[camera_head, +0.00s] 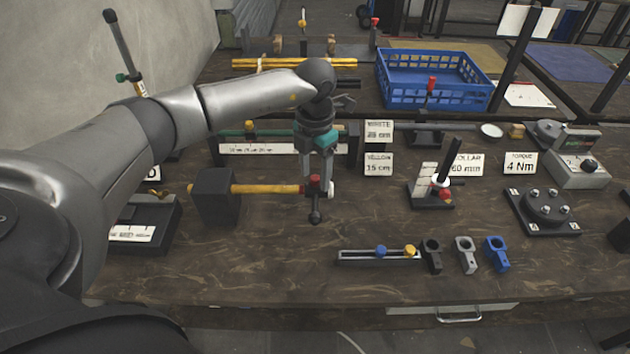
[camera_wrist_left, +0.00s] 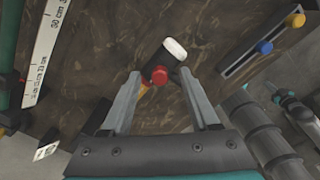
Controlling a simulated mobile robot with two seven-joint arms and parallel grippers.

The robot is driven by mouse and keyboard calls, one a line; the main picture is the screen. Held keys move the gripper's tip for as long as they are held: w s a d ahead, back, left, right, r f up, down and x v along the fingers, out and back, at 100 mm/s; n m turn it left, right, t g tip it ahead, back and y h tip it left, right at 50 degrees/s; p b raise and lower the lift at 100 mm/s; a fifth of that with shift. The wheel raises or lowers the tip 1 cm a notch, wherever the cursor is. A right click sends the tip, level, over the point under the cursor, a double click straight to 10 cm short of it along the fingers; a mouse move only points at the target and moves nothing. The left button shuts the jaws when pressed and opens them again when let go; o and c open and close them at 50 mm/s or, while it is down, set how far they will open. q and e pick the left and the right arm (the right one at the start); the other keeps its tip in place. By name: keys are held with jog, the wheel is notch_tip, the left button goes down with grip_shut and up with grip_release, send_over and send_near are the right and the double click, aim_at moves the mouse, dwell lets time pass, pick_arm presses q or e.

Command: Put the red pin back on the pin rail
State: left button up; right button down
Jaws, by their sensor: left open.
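A red pin head (camera_head: 315,180) shows at the right end of a yellow bar (camera_head: 265,188), beside a dark piece with a white end (camera_head: 330,188). In the left wrist view the red head (camera_wrist_left: 159,76) lies between the fingertips, against the dark piece. My left gripper (camera_head: 318,184) is open and points down over it, one finger on each side; I cannot tell if they touch it. The pin rail (camera_head: 348,257) is a grey slotted bar at the front, carrying a blue pin (camera_head: 381,251) and a yellow pin (camera_head: 410,250).
A black block (camera_head: 215,197) stands at the bar's left end. Black, grey and blue (camera_head: 496,253) clamp pieces lie right of the rail. A collar stand (camera_head: 440,185) and a round fixture (camera_head: 545,207) stand further right. The table's front left is clear.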

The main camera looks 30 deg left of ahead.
pick_arm(q)
jog(key=shift+f, duration=0.1)
jog(key=shift+c, duration=0.3)
grip_shut()
